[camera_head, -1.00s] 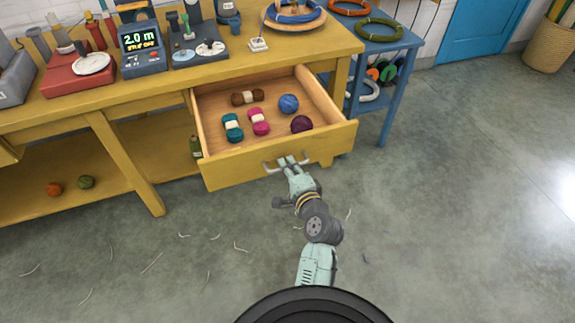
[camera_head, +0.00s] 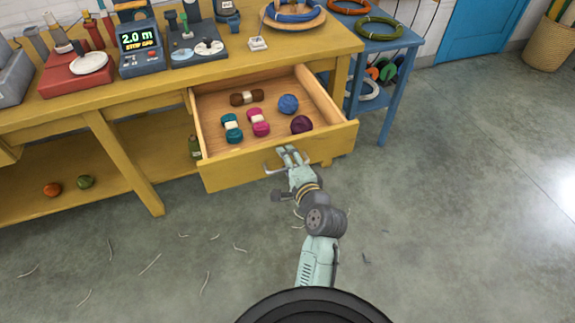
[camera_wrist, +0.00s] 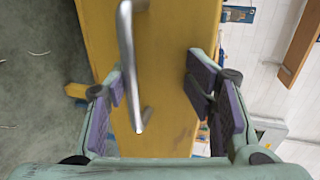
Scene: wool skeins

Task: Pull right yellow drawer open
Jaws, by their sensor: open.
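The right yellow drawer (camera_head: 232,174) stands pulled out from the workbench, with its inside in view. It holds a brown skein (camera_head: 246,98), a teal skein (camera_head: 231,128), a pink skein (camera_head: 258,122), a blue ball (camera_head: 288,104) and a purple ball (camera_head: 301,124). My gripper (camera_head: 289,154) is at the drawer's front, by its metal handle (camera_head: 270,170). In the wrist view the handle (camera_wrist: 127,60) runs between the open fingers (camera_wrist: 160,95), nearer the left one. The fingers are apart and not closed on it.
The yellow workbench (camera_head: 80,92) carries a red box, a display reading 2.0 m and other tools. A blue side table (camera_head: 385,48) with coiled rings stands right of the drawer. The grey floor (camera_head: 460,200) in front is mostly clear.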

